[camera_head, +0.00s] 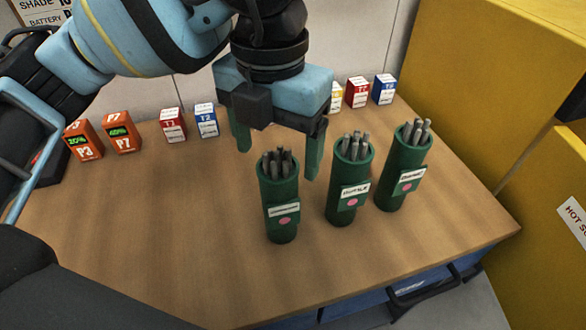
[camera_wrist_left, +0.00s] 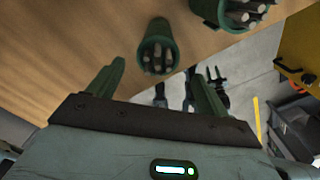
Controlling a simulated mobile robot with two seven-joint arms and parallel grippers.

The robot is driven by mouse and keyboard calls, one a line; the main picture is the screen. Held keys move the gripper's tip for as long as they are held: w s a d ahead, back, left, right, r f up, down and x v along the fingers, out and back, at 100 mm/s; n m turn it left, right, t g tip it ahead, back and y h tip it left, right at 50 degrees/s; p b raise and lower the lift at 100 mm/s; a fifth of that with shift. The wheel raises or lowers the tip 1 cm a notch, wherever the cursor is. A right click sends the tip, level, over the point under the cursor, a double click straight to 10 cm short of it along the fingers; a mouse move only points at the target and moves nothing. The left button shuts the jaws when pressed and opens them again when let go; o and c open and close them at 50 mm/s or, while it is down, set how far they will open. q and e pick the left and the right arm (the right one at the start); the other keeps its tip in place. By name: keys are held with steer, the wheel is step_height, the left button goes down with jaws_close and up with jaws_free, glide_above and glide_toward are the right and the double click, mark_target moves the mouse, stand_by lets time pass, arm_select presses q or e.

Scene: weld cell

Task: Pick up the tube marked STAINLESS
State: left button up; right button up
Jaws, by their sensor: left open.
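Three green tubes, each holding several grey rods, stand upright on the table: a left tube (camera_head: 281,215), a middle tube (camera_head: 345,195) and a right tube (camera_head: 400,180). Each has a white label with a pink dot; the print is too small to tell which reads STAINLESS. My left gripper (camera_head: 277,163) is open and empty, its green fingers pointing down around the height of the left tube's rim, seemingly behind it. In the left wrist view, one tube (camera_wrist_left: 157,56) shows ahead between the fingers (camera_wrist_left: 160,85), apart from them; another (camera_wrist_left: 228,14) is at the top edge.
On the wooden table (camera_head: 150,220), orange boxes (camera_head: 122,132) and red and blue boxes (camera_head: 206,120) stand at the back left. More small boxes (camera_head: 384,89) stand at the back right. A yellow cabinet (camera_head: 480,80) borders the right side. The table's front left is clear.

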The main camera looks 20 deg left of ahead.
mark_target(277, 166)
arm_select(q)
steer(key=shift+w, duration=0.15)
steer(key=shift+s, duration=0.3)
steer(key=shift+s+f, duration=0.15)
steer(key=shift+f, duration=0.95)
steer(key=shift+w+a+f, duration=0.1)
steer(key=shift+w+f, duration=0.15)
steer(key=shift+f, duration=0.45)
steer(key=shift+w+f, duration=0.25)
steer(key=shift+f, duration=0.5)
steer(key=shift+w+a+f, duration=0.1)
steer(key=shift+w+f, duration=0.15)
steer(key=shift+f, duration=1)
steer(key=shift+c, duration=0.5)
steer(key=shift+r, duration=0.1)
jaws_close()
